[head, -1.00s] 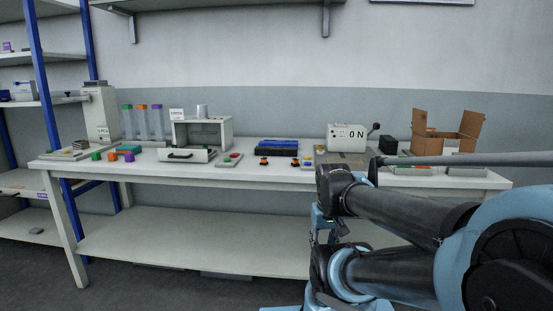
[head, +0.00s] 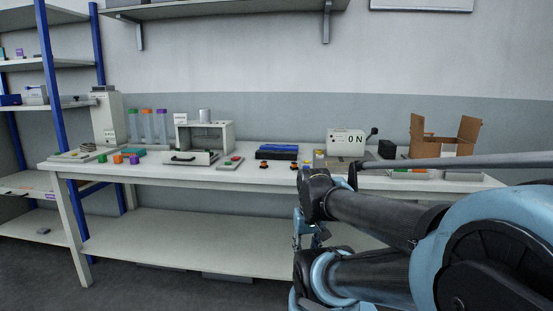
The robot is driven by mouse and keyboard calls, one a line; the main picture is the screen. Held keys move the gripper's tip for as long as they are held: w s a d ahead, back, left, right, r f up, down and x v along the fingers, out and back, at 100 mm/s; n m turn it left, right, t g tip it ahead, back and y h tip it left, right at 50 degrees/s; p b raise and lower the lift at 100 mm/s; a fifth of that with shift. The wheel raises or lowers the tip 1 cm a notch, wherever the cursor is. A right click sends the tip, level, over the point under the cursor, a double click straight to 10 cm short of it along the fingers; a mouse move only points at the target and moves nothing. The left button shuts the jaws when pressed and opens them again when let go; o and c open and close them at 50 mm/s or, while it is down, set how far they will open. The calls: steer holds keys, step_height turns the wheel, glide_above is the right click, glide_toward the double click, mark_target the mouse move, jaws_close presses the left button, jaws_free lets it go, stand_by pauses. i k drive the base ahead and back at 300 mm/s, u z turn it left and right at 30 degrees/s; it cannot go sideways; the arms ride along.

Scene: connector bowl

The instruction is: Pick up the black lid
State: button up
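I cannot make out a black lid for certain. A small black block-like thing (head: 387,149) stands on the workbench (head: 270,178), left of the cardboard box; it is too small to tell whether it is a lid. A dark case with a blue top (head: 277,152) lies at the middle of the bench. My folded arm fills the lower right, in front of the bench. Small blue and dark parts near its end (head: 308,228) may be my gripper; fingers and any held thing cannot be made out. It appears on the near side of the bench, apart from these things.
An open cardboard box (head: 442,137) and a force display (head: 346,142) stand at the right. A white open-front device (head: 204,136), coloured tubes (head: 147,126) and small coloured blocks (head: 118,158) are at the left. A blue-post shelf rack (head: 50,100) stands far left. The lower shelf (head: 190,240) looks mostly bare.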

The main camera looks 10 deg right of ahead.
mark_target(260, 154)
steer(key=i, duration=1)
steer(key=z, duration=0.3)
steer(key=k, duration=0.4)
steer(key=z, duration=0.65)
